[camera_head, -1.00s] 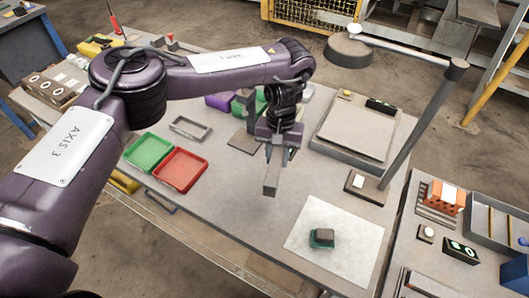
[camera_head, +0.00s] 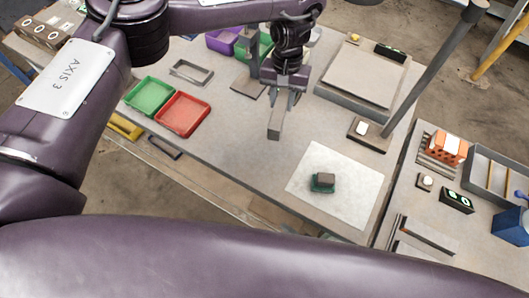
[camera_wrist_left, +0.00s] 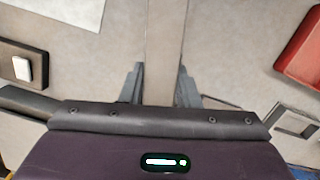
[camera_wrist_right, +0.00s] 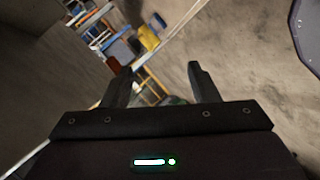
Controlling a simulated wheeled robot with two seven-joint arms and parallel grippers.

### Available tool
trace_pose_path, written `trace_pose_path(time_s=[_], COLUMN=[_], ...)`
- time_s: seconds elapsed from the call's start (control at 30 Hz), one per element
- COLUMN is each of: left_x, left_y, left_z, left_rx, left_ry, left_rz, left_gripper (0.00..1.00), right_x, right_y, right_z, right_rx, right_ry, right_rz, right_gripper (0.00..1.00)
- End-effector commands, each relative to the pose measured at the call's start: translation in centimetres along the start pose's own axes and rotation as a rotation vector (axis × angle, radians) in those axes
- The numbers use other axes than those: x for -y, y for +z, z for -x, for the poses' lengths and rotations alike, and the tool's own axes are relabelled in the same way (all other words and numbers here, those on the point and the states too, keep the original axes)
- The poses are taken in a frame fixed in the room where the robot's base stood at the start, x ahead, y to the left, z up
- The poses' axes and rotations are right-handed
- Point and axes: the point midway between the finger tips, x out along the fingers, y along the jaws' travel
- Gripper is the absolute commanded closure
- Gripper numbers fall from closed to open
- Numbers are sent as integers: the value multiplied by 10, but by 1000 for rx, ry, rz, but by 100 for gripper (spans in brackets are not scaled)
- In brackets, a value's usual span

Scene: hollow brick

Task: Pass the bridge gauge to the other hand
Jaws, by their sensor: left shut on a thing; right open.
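The bridge gauge, which I take to be the plain grey bar (camera_head: 275,122), hangs below my left gripper (camera_head: 282,98) in the head view, above the middle of the table. The left gripper is shut on it. In the left wrist view the bar (camera_wrist_left: 165,45) runs between the two fingers and out past them. My right gripper (camera_wrist_right: 162,78) shows only in the right wrist view. It is open and empty, with bare floor and distant shelving beyond its fingers. In the head view the right gripper is out of sight.
A white sheet (camera_head: 308,200) bears a small dark green block (camera_head: 322,182). A red tray (camera_head: 182,116) and a green tray (camera_head: 149,97) lie left of the bar. The table between trays and sheet is clear.

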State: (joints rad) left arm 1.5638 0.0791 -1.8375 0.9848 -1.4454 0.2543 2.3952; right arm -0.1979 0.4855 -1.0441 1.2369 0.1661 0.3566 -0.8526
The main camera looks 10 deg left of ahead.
Motion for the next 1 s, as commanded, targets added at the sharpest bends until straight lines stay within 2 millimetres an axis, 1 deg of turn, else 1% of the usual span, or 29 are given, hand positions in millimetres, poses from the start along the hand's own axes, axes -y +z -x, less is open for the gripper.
trace_pose_path(time_s=[0.03,0.07,0.1,0.2,0.3,0.5,0.57,0.6,0.7,0.87,0.97,1.0], left_x=[0,0,0,0,0,0,0,0,0,0,0,0], left_y=[0,0,0,0,0,0,0,0,0,0,0,0], left_z=[1,1,1,1,1,1,1,1,1,1,1,1], left_rx=[-1,-1,-1,-1,-1,-1,-1,-1,-1,-1,-1,-1], left_ry=[0,0,0,0,0,0,0,0,1,0,0,0], left_rz=[0,0,0,0,0,0,0,0,0,0,0,0], left_gripper=[100,100,100,100,100,100,100,100,100,100,100,100], right_x=[3,4,8,16,22,30,31,28,11,-16,-39,-50], right_y=[-17,-28,-41,-66,-84,-108,-116,-126,-143,-162,-173,-178], right_z=[19,29,44,76,104,153,166,172,154,120,98,88], right_rx=[-98,-152,-218,-341,-430,-554,-584,-600,-579,-521,-477,-455], right_ry=[9,20,34,69,100,155,178,204,258,318,363,384], right_rz=[120,181,250,369,445,539,556,557,514,424,349,311], right_gripper=[45,45,45,45,45,45,45,45,45,45,45,45])
